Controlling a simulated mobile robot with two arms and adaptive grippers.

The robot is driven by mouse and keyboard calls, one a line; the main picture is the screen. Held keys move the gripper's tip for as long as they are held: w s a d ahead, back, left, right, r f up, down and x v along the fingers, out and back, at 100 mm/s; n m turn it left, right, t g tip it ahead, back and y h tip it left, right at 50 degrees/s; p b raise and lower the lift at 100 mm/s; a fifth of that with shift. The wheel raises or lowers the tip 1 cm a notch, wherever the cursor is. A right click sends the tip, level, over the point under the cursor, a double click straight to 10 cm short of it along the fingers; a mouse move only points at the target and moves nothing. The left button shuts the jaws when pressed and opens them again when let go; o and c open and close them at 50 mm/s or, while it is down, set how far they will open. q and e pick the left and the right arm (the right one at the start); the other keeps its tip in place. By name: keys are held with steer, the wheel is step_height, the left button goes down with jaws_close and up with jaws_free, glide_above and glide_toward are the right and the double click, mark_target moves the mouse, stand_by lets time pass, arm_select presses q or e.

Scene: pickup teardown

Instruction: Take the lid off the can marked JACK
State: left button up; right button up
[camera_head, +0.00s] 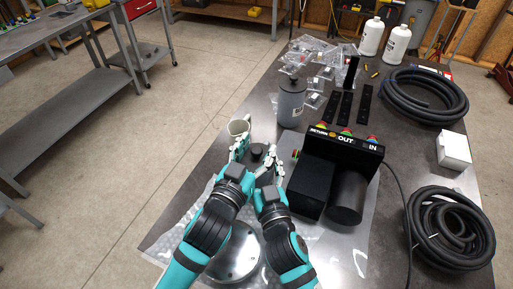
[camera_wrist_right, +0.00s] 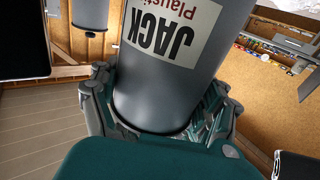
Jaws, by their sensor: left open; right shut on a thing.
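The grey can marked JACK (camera_wrist_right: 165,75) fills the right wrist view, its label upside down there. My right gripper (camera_wrist_right: 155,110) is shut around the can, with fingers on both sides. In the head view my right gripper (camera_head: 268,172) is at the can, and a dark round top (camera_head: 257,151) shows between the two hands; most of the can's body is hidden. My left gripper (camera_head: 240,148) is open, just left of that dark top. I cannot tell whether it touches it.
Another grey can (camera_head: 291,105) with a black top stands behind. A black box with RETURN, OUT and IN labels (camera_head: 343,145) stands to the right. Hose coils (camera_head: 450,228) lie at the right. A round metal plate (camera_head: 236,255) is in front.

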mark_target(256, 149)
arm_select(q)
steer(key=shift+w, duration=0.1)
steer(key=shift+c, duration=0.4)
steer(key=shift+d, duration=0.1)
jaws_close()
steer(key=shift+r, duration=0.25)
stand_by(0.7)
steer(key=shift+r, duration=0.85)
steer(key=shift+r, duration=2)
arm_select(e)
steer(key=o, duration=1.7)
